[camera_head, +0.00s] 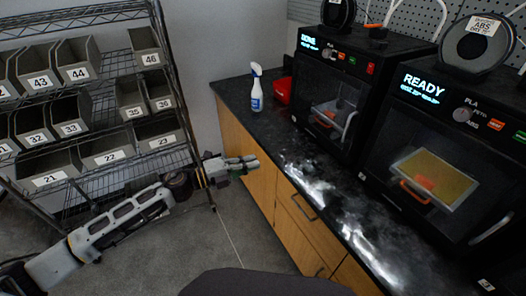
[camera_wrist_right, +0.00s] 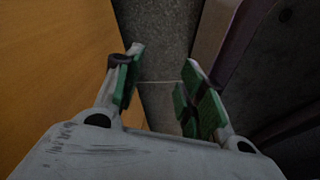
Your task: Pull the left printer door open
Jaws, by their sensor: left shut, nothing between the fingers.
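The left printer (camera_head: 384,44) is a black box on the counter with a lit screen that seems to read DONE. Its front door (camera_head: 333,97) looks closed; a pale tray with an orange handle shows through the window. A light curved handle (camera_head: 349,127) is at the door's right side. My left gripper (camera_head: 251,163) is shut and empty, in front of the wooden cabinets and left of the printer, well apart from the door. My right gripper (camera_wrist_right: 160,85) is open and empty in the right wrist view, with a wooden panel to its left; it is not in the head view.
A second printer (camera_head: 452,98) reading READY stands to the right. A spray bottle (camera_head: 256,88) and a red box (camera_head: 283,90) stand on the dark counter (camera_head: 232,85) left of the left printer. A wire rack (camera_head: 92,82) with numbered bins is at the left. Open floor lies between.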

